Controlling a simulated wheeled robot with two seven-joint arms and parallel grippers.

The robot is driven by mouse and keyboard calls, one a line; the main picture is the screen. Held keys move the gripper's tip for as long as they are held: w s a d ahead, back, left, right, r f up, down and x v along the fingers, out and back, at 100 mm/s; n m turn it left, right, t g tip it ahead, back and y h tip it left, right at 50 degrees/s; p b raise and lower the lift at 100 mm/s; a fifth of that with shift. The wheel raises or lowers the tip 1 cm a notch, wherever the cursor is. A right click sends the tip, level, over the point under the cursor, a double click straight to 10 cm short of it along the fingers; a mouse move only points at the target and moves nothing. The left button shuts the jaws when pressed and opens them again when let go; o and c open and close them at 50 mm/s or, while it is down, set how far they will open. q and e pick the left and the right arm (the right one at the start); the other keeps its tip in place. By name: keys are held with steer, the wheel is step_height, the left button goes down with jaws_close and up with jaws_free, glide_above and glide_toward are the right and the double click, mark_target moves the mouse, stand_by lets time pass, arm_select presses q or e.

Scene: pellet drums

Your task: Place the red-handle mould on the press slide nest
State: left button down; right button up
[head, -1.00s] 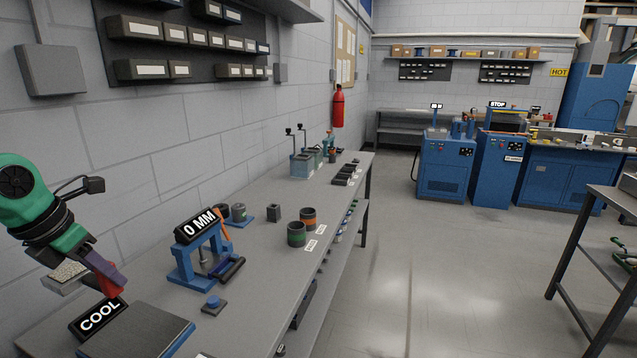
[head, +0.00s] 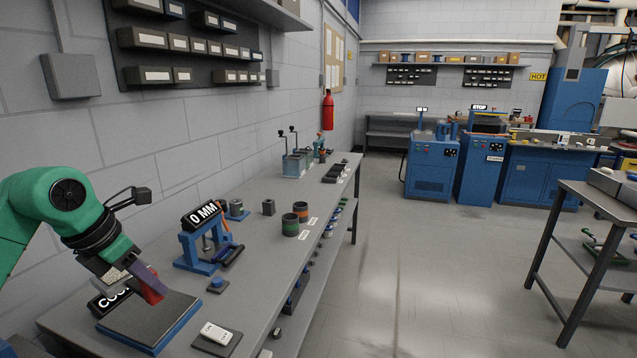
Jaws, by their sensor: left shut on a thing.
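My left gripper (head: 148,283) reaches down over the near left end of the bench, shut on a red handle (head: 154,293). A grey mould with a speckled, pellet-like top (head: 116,275) shows just behind the fingers and is partly hidden by them. The held mould is above the back of the cooling plate, by the COOL sign (head: 101,304). The blue press (head: 195,263) with a 0 MM sign stands farther along the bench, to the right of the gripper. Its slide nest cannot be made out clearly. My right gripper is not in view.
The dark cooling plate (head: 150,318) has a bare top. A blue button (head: 217,285) and a white switch box (head: 216,334) sit to its right. Green- and orange-banded cups (head: 290,225) stand beyond the press. The floor right of the bench is open.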

arm_select(q)
steer(key=d+m+g+h, duration=0.1)
steer(key=d+m, duration=0.3)
steer(key=d, duration=1.3)
steer(key=s+d+f+m+g+y, duration=0.2)
steer(key=s+f+m+g, duration=0.35)
steer(key=f+m, duration=0.75)
steer(key=s+d+f+m+g+y, duration=0.2)
steer(key=s+f+m, duration=0.6)
steer(key=f+m, duration=0.5)
steer(key=w+a+r+h, duration=0.1)
steer(key=a, duration=0.6)
steer(key=shift+w+a+r+m, duration=0.3)
steer(key=shift+a+r, duration=0.05)
steer(key=shift+a, duration=0.05)
steer(key=shift+d, duration=0.1)
steer(key=shift+s+f, duration=0.1)
